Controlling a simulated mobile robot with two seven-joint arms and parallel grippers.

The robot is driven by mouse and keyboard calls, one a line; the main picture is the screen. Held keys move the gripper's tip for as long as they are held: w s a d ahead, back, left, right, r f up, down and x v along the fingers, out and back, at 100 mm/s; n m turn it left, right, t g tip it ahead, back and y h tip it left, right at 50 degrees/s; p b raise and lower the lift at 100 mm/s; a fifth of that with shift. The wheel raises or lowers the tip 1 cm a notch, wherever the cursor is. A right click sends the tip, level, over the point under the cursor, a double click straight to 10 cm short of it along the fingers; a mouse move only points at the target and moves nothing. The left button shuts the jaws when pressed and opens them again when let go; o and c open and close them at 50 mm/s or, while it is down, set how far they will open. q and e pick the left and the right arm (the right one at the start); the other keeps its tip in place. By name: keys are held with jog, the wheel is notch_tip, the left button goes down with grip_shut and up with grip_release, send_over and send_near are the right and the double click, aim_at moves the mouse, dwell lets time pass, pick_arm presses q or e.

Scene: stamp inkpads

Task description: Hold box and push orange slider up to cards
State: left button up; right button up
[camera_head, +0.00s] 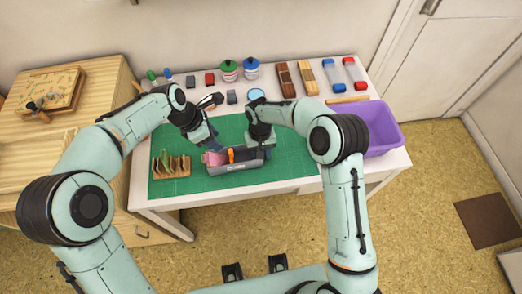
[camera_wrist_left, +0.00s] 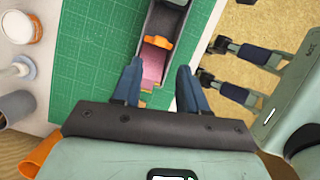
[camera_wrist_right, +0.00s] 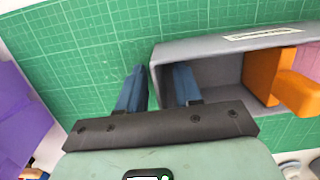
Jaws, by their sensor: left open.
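The grey box (camera_head: 238,167) lies near the mat's front edge. Pink cards (camera_head: 214,159) stand at its left end, and the orange slider (camera_head: 231,155) is just right of them. Any gap between slider and cards is hard to tell. My left gripper (camera_wrist_left: 160,66) is open above the card end, with the pink cards (camera_wrist_left: 152,66) showing between its fingers. My right gripper (camera_wrist_right: 160,67) is open at the empty end of the box. One finger is inside and one outside the end wall, with a visible gap at the outer finger. The orange slider (camera_wrist_right: 270,78) is farther along inside.
A wooden rack (camera_head: 171,168) stands left of the box. A purple bin (camera_head: 375,130) is at the table's right. Inkpads, bottles and wooden blocks line the back. The green mat (camera_head: 295,163) is clear right of the box.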

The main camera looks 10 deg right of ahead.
grip_shut()
pick_arm(q)
jog(key=r+m+y, duration=0.2)
jog(key=m+y, duration=0.2)
jog(key=m, duration=1.5)
send_over(230, 151)
jog(key=shift+m, duration=0.4)
notch_tip(230, 151, down, 12)
jog(key=shift+f, duration=0.1)
